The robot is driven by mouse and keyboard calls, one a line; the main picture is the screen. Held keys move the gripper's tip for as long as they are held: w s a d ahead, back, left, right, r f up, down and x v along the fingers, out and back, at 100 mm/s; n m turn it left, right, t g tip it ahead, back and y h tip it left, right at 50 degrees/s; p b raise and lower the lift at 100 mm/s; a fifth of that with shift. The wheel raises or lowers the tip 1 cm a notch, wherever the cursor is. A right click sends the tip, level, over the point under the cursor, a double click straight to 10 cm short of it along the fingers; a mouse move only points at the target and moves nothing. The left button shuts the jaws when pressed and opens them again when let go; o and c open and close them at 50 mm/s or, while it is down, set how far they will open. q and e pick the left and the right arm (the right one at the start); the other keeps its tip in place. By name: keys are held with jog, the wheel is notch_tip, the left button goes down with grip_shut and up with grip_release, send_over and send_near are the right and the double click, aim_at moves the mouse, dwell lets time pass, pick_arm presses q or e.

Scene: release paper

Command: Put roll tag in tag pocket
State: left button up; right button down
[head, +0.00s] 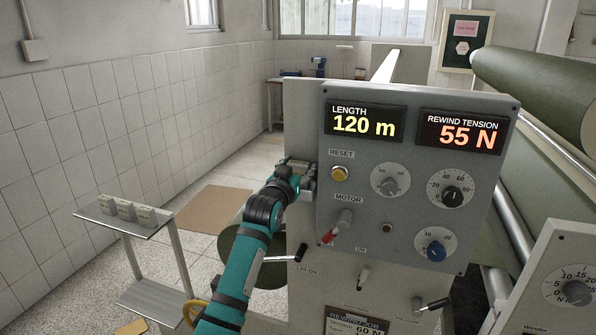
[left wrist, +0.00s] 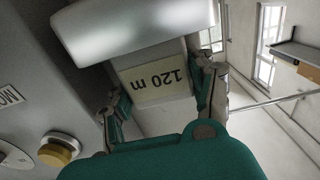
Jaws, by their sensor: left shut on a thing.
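My left gripper (head: 298,178) is at the left edge of the grey control panel (head: 405,105), level with the yellow reset button (head: 339,173). In the left wrist view its two fingers (left wrist: 160,88) are shut on the roll tag (left wrist: 153,82), a pale block whose label reads "120 m" upside down. A pale, smooth box-like piece (left wrist: 135,25) lies just past the tag and hides its far end. I cannot tell whether this piece is the tag pocket, or whether the tag is inside it. The panel's length display (head: 364,122) also reads 120 m. My right gripper is out of view.
A small stand (head: 150,230) at the left holds several more pale blocks (head: 127,209). A black-knobbed lever (head: 301,252), a red-tipped motor switch (head: 328,237) and dials project near my arm. Green rolls (head: 535,85) stand at the right.

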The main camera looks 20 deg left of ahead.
pick_arm(q)
jog(key=shift+f+p, duration=0.3)
jog(key=shift+f, duration=0.6)
jog(key=shift+a+f, duration=0.1)
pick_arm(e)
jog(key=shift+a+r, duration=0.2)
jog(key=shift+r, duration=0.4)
pick_arm(q)
jog(key=shift+f, duration=0.15)
jog(key=o, duration=0.9)
jog(key=shift+r, duration=0.2)
